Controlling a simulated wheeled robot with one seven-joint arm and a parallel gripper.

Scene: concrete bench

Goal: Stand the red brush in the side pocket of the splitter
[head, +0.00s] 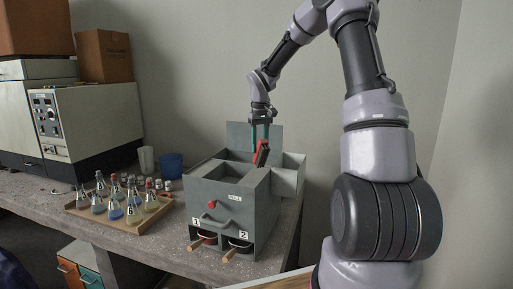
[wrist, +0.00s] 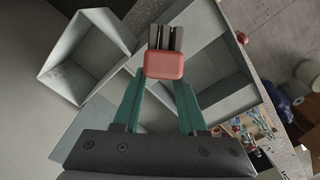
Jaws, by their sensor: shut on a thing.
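The splitter (head: 232,212) is a grey box with open compartments on top, a raised back plate and slots marked 1 and 2 in front. Its open side pocket (head: 290,178) is on the right side; in the wrist view the pocket (wrist: 72,82) is at upper left. My gripper (head: 260,140) is above the splitter, pointing down, and its teal fingers (wrist: 160,90) are shut on the red brush (wrist: 164,66). The brush (head: 264,150), red with a dark part, is over the top compartments, right of centre and apart from the pocket. Where the fingers touch it is partly hidden.
A wooden tray (head: 82,214) of several flasks stands left of the splitter. A blue cup (head: 171,166) and a pale cup (head: 146,160) are behind it. A grey instrument (head: 105,118) fills the back left. Two wooden handles (head: 229,255) stick out of the front slots.

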